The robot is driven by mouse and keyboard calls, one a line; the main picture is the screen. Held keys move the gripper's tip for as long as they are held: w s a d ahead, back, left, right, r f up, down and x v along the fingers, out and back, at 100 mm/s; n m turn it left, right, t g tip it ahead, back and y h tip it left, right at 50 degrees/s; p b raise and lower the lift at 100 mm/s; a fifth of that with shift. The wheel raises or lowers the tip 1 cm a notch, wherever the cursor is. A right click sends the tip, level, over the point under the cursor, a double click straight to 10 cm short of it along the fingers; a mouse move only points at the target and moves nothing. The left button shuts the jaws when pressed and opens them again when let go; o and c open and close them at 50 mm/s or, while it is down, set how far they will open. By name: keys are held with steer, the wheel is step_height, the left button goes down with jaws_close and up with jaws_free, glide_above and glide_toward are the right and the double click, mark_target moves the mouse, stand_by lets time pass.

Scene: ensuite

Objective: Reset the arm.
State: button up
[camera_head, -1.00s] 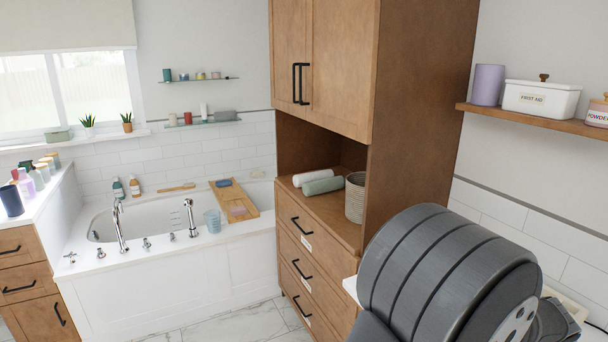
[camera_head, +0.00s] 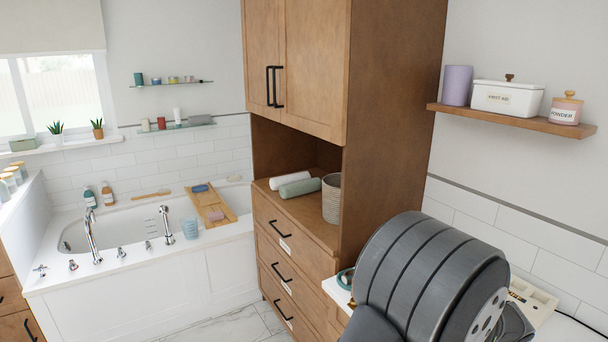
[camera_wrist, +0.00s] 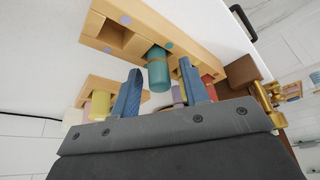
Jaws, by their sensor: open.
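My gripper (camera_wrist: 160,66) shows in the wrist view with its two blue fingers spread apart. No object is clearly held between them. A teal cylinder (camera_wrist: 158,76) shows between the fingers, beyond them, next to a long wooden block (camera_wrist: 190,32) with coloured round spots and a square recess. A smaller wooden piece (camera_wrist: 95,85) with a yellow cylinder (camera_wrist: 99,106) lies left of the fingers. Pink and red pieces behind the fingers are partly hidden. In the head view my dark grey arm fills the lower right, and the gripper itself is hidden.
A white counter (camera_wrist: 60,40) lies under the wooden pieces. A tall wooden cabinet (camera_head: 395,90) stands left of my arm. A wall shelf (camera_head: 510,119) with a purple canister, a first aid box and a powder jar is above right. A bathtub (camera_head: 140,260) is at left.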

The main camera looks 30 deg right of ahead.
step_height(320, 180, up, 4)
steer(key=shift+r, duration=0.1)
steer(key=s+a+r, duration=0.4)
steer(key=s+r, duration=0.3)
steer(key=s, duration=0.4)
steer(key=w+d+f, duration=0.1)
steer(key=w+d, duration=0.6)
steer(key=d, duration=0.1)
steer(key=w+d+f, duration=0.1)
steer(key=w+f, duration=0.2)
steer(key=w+d+f, duration=0.1)
steer(key=w+f, duration=0.2)
steer(key=w, duration=0.1)
steer(key=w+d+f, duration=0.1)
steer(key=w+f, duration=0.2)
steer(key=shift+w+f, duration=0.15)
steer(key=shift+w, duration=0.25)
steer(key=shift+f, duration=0.6)
